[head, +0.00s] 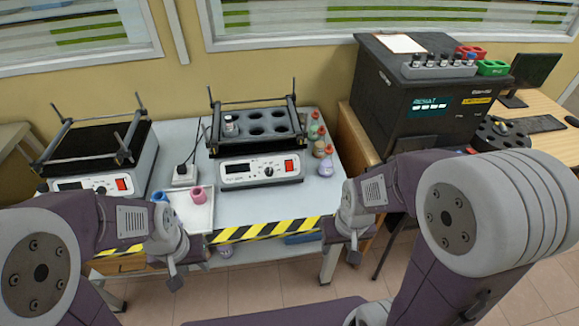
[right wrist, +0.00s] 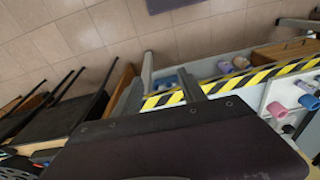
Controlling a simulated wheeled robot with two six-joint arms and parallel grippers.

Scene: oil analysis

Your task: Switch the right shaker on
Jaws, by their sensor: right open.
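The right shaker (head: 240,172) stands on the grey table, with a white front panel, a dial and a red switch (head: 289,165) at the panel's right end. Its black top has round holes, and one holds a small vial (head: 230,126). Whether the switch is on cannot be told. My left gripper (head: 174,282) hangs in front of the table's striped edge, seen edge-on. My right gripper (head: 354,256) is in front of the table's right corner, below and right of the right shaker, touching nothing. Its open fingers also show in the right wrist view (right wrist: 168,82).
A second shaker (head: 90,188) stands left. A white tray (head: 194,222) with pink and blue pieces, a power socket (head: 185,174) and several small bottles (head: 325,166) flank the right shaker. A black analyser (head: 385,100) stands on the wooden desk at right.

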